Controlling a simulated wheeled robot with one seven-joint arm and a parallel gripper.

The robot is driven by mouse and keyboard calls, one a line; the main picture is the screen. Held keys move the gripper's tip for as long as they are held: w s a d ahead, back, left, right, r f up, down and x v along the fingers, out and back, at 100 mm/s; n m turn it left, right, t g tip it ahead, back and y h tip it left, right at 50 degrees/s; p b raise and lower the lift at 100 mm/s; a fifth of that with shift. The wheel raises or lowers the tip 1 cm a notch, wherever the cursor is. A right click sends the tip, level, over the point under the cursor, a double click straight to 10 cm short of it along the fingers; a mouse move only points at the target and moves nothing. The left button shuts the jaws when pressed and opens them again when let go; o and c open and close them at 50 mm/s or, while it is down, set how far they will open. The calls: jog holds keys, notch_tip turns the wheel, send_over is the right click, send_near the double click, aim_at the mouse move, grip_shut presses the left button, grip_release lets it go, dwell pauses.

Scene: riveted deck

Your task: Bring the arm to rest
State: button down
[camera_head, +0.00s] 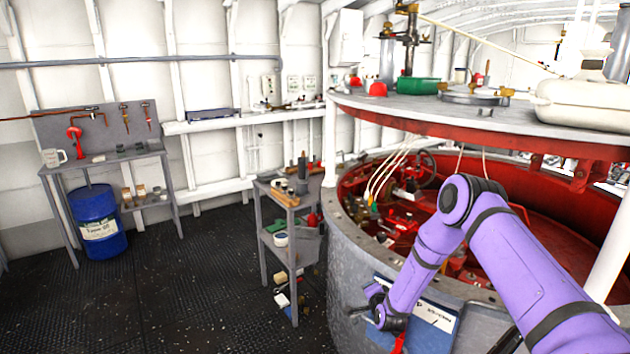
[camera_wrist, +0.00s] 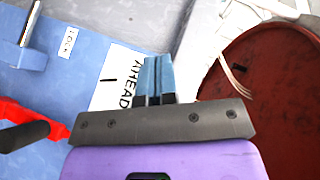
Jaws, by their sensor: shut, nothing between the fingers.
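My purple arm (camera_head: 515,265) reaches from the lower right across the grey round tub, bent at the elbow, with its forearm sloping down. My gripper (camera_wrist: 153,78) is shut and empty in the wrist view, its blue fingers pressed together. In the head view, my gripper (camera_head: 372,298) is small and low at the tub's outer wall, in front of a blue panel (camera_head: 440,325). That panel (camera_wrist: 75,85) fills much of the wrist view's left side, with labels reading LOCK and AHEAD. Whether the fingers touch it cannot be told.
A red lever (camera_wrist: 22,118) is close at the left in the wrist view. The grey tub (camera_head: 348,262) has a red interior under a round deck (camera_head: 450,118). A small grey cart (camera_head: 292,235) stands left of the tub. The dark floor (camera_head: 180,295) farther left is clear.

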notch_tip(320, 180, up, 13)
jog(key=w+n+g, duration=0.1)
jog(key=w+n, duration=0.1)
jog(key=n, duration=0.1)
jog(key=s+d+r+n+g, duration=0.15)
jog(key=s+r, duration=0.25)
jog(key=r, duration=0.5)
jog(key=s+d+r+n+g+h, duration=0.15)
jog(key=s+r, duration=0.25)
jog(key=r, duration=0.5)
jog(key=s+d+r+n+y, duration=0.1)
jog(key=s+d+r+n, duration=0.15)
jog(key=r, duration=0.55)
jog(key=s+d+r+g+h, duration=0.1)
jog(key=s+r, duration=0.3)
jog(key=s, duration=0.3)
jog(key=s+d+r+n+g, duration=0.1)
jog(key=s+d+r, duration=0.1)
jog(key=s+r, duration=0.35)
jog(key=s+d+r+g+h, duration=0.1)
jog(key=s+r, duration=0.2)
jog(key=s, duration=0.6)
jog(key=s+d+n+g, duration=0.2)
jog(key=s, duration=1.9)
jog(key=shift+d+r, duration=0.25)
jog(key=shift+r, duration=0.2)
